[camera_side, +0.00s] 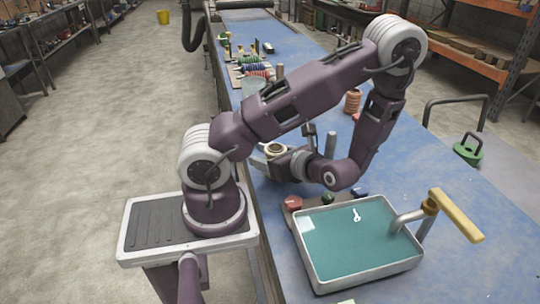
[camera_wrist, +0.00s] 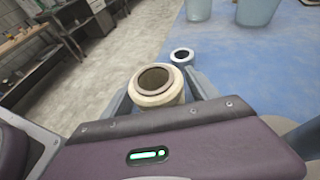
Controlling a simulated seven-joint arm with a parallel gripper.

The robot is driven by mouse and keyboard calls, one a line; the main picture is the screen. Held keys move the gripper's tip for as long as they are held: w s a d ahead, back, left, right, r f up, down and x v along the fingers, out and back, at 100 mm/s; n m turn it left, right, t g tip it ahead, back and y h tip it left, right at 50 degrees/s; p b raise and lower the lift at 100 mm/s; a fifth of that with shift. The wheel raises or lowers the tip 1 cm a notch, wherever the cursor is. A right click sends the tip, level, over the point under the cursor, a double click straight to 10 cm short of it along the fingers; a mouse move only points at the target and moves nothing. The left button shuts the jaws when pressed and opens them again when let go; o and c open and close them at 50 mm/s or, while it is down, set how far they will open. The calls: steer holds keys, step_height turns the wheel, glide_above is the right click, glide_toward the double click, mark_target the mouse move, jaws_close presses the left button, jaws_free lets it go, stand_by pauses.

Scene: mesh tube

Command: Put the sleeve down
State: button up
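The sleeve (camera_wrist: 157,97) is a short cream tube with a brown-rimmed open mouth, seen in the wrist view between the two grey fingers of my gripper (camera_wrist: 160,88). The fingers lie against it on both sides, so my gripper looks shut on it. In the side view the sleeve (camera_side: 274,147) shows as a pale ring at my gripper (camera_side: 273,155), near the left edge of the blue table. Its lower part is hidden, and I cannot tell how far it is from the table top.
The blue table (camera_side: 460,205) has a teal-floored tray (camera_side: 340,250) at the front, with a yellow-handled tap-like fixture (camera_side: 440,208) beside it. A grey cylinder (camera_side: 330,145) stands right of my gripper. In the wrist view a small grey ring-topped piece (camera_wrist: 182,57) stands just beyond the sleeve.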

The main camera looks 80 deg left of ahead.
steer(key=shift+r, duration=0.15)
steer(key=v, duration=1.2)
steer(key=shift+d+r+n+h, duration=0.15)
steer(key=shift+r+n+h, duration=0.1)
steer(key=shift+n+h, duration=0.05)
steer(key=s+d+r+n+t+h, duration=0.2)
steer(key=d+r+n+t+h, duration=0.3)
steer(key=r+n+h, duration=0.1)
steer(key=s+d+r+n+t+h, duration=0.2)
steer(key=d+r+n+t+h, duration=0.3)
steer(key=r, duration=0.3)
steer(key=shift+s+d+n+t+h, duration=0.35)
steer(key=shift+d+n, duration=0.3)
steer(key=shift+n, duration=0.25)
steer(key=shift+w, duration=0.1)
